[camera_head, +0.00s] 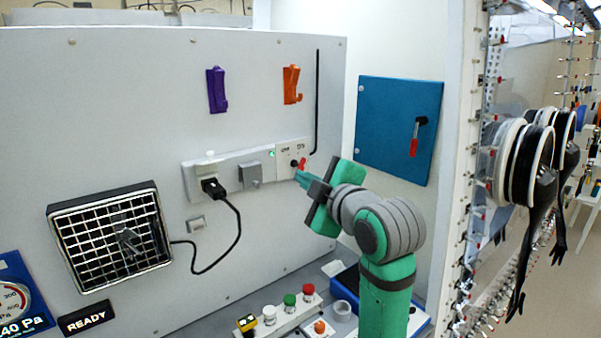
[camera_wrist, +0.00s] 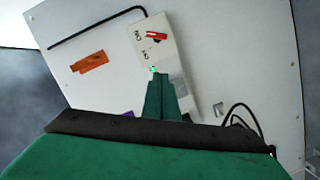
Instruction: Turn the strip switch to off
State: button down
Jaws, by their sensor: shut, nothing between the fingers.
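The white power strip (camera_head: 234,170) is fixed to the grey wall panel, with a black plug in its left socket and a grey cover in the middle. Its switch is a red lever (camera_head: 301,164) at the right end, by a small green lamp (camera_head: 272,154). In the wrist view the red lever (camera_wrist: 157,36) lies across the white end plate, between two small printed labels. My gripper (camera_head: 298,176) is shut and empty, its green fingertips close to the strip's right end, just below the lever. In the wrist view the fingertips (camera_wrist: 158,75) are near the lamp; touching cannot be told.
A purple hook (camera_head: 216,90) and an orange hook (camera_head: 292,85) are above the strip. A black rod runs down the panel at right. A teal door (camera_head: 399,129) with a red handle is further right. Buttons (camera_head: 290,299) stand on the bench below.

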aim_at(302, 166)
jog(key=w+a+f, duration=0.1)
jog(key=w+f, duration=0.2)
jog(key=w, duration=0.8)
jog(key=shift+a+f, duration=0.1)
jog(key=shift+a, duration=0.1)
